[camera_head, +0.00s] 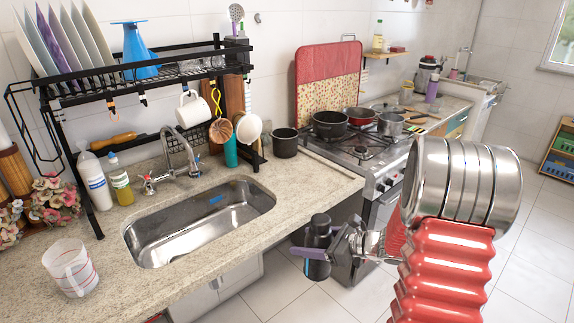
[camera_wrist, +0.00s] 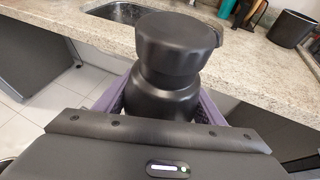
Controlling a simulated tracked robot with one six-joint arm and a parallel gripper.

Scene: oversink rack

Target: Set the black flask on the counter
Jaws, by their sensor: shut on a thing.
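The black flask (camera_head: 319,236) is upright in my gripper (camera_head: 318,255), in front of the counter's front edge and over the floor. In the wrist view the flask (camera_wrist: 166,70) stands between the purple-sided fingers of my gripper (camera_wrist: 165,105), which are shut on its body. Its wide lid faces up, and its lower part is partly hidden by the gripper. The speckled stone counter (camera_head: 310,187) lies behind and to the left of the flask in the head view, and the counter (camera_wrist: 258,62) also shows behind it in the wrist view. The flask appears apart from the counter.
The sink (camera_head: 200,222) is set into the counter, with a faucet (camera_head: 180,155) behind it. A measuring cup (camera_head: 71,268) stands at the counter's left. A dark pot (camera_head: 285,143) stands near the stove (camera_head: 365,160). The counter right of the sink has bare room.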

